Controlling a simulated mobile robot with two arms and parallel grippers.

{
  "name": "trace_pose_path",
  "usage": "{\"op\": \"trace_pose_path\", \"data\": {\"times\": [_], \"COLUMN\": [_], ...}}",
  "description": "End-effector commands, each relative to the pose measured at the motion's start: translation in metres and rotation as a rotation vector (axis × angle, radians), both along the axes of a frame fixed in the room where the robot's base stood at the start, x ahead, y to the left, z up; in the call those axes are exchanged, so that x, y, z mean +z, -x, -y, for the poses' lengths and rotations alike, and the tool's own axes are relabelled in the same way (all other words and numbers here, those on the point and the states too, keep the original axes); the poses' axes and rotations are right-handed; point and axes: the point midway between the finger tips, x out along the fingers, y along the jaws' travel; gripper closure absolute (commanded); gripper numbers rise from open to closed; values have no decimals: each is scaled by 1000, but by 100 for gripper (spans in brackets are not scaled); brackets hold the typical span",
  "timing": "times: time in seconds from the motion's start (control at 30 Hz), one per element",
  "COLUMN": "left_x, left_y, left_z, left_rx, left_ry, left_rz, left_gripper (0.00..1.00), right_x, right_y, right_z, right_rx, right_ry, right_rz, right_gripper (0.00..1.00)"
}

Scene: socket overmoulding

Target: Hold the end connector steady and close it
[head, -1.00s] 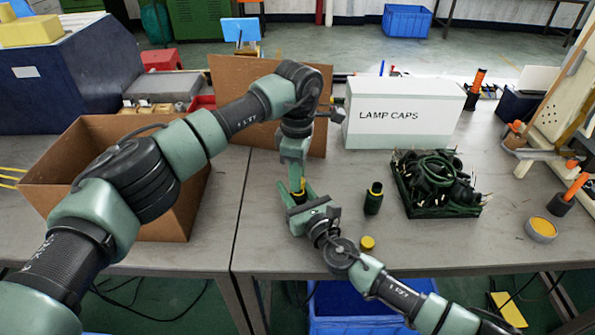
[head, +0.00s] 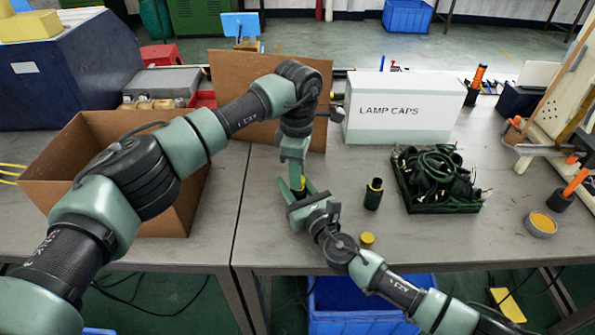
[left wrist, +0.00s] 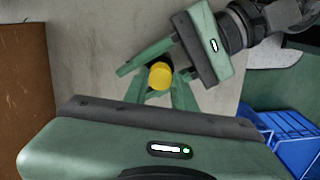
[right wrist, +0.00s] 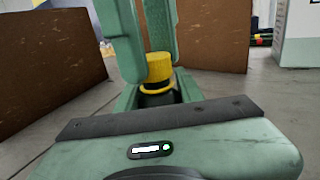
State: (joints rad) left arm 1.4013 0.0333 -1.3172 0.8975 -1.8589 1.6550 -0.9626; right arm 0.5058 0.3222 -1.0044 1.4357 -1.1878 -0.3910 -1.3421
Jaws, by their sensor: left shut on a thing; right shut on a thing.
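The end connector shows a yellow cap (right wrist: 159,68) above a dark body (right wrist: 157,93) in the right wrist view. In the left wrist view I look down on the round yellow top (left wrist: 160,76). My left gripper (head: 299,184) reaches down from above, its fingers shut around the upper, yellow part. My right gripper (head: 302,190) comes in from the front right and is shut on the dark lower part. In the head view the fingers hide most of the connector. I cannot tell whether the cap is fully seated.
A dark connector piece (head: 374,193) stands just right of the grippers, and a small yellow cap (head: 367,239) lies near the front edge. A dark tray of cables (head: 440,208) and a LAMP CAPS box (head: 400,112) stand farther right. An open cardboard box (head: 175,215) is left.

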Motion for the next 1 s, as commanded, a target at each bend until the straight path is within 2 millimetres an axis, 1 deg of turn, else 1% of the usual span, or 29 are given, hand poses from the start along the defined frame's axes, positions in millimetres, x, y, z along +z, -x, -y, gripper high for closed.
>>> {"op": "trace_pose_path", "data": {"times": [0.17, 0.27, 0.37, 0.8, 0.9, 1.0], "left_x": [-1, -1, -1, -1, -2, -2], "left_y": [0, -1, -1, -2, -2, -1], "left_z": [0, 0, 0, 2, 2, 2], "left_rx": [-26, -148, -369, -1479, -1701, -1862], "left_ry": [-1, -2, -2, -1, -1, 0], "left_rz": [0, 0, 1, 0, -1, 0], "left_gripper": [100, 100, 100, 100, 100, 100], "right_x": [-1, -1, -1, -1, -1, -1], "right_y": [0, 0, 0, 0, 0, 0], "right_z": [0, 0, 0, 0, 0, 0], "right_rx": [0, 0, 0, 0, 0, 0], "right_ry": [0, 0, 0, 0, 0, 1], "right_rz": [-1, -1, -1, -1, -1, -2], "right_gripper": [100, 100, 100, 100, 100, 100]}}
